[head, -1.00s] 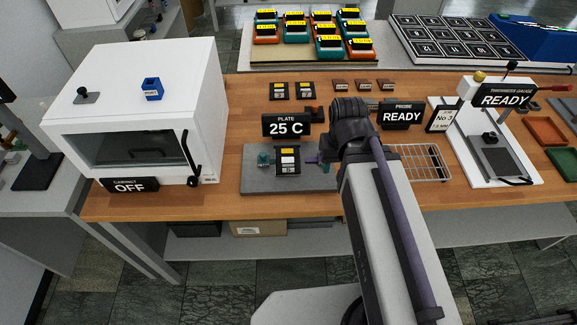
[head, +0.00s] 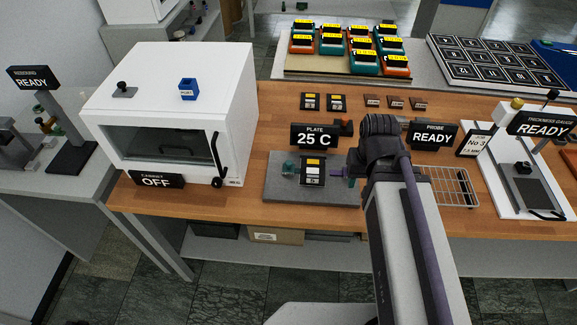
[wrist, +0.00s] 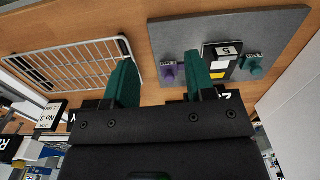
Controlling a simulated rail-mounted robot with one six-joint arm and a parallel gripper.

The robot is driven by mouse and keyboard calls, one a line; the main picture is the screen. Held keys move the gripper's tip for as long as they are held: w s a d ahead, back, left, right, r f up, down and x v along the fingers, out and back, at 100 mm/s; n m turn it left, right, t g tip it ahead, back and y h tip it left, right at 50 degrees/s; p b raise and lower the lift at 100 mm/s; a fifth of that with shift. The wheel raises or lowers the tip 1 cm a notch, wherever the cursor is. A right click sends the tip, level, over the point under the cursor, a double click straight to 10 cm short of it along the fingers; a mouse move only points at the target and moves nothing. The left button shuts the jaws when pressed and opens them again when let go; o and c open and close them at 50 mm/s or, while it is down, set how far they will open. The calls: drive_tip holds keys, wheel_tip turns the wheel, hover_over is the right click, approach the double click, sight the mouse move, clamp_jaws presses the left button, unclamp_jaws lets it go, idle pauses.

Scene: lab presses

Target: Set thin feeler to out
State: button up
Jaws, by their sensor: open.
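A grey plate (head: 270,188) lies on the wooden bench and shows in the wrist view (wrist: 170,38). A dark block with white and yellow patches (head: 313,170) sits on it. A teal piece (head: 290,169) and a purple piece (head: 340,172) flank the block. In the wrist view, the purple piece (wrist: 168,72) and teal piece (wrist: 252,64) carry small tags that I cannot read, so I cannot tell which is the thin feeler. My gripper (wrist: 158,72) is open and empty, its green fingers apart; the purple piece shows between them.
A wire rack (head: 450,186) lies right of the plate. A white cabinet (head: 180,110) marked OFF stands left. Signs reading PLATE 25 C (head: 314,135) and PROBE READY (head: 432,136) stand behind. A thickness gauge (head: 530,185) is at the right.

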drive_tip(key=m, duration=0.5)
approach(289, 162)
wheel_tip(289, 162, down, 9)
drive_tip(key=b, duration=1.1)
drive_tip(key=shift+f, duration=0.1)
clamp_jaws()
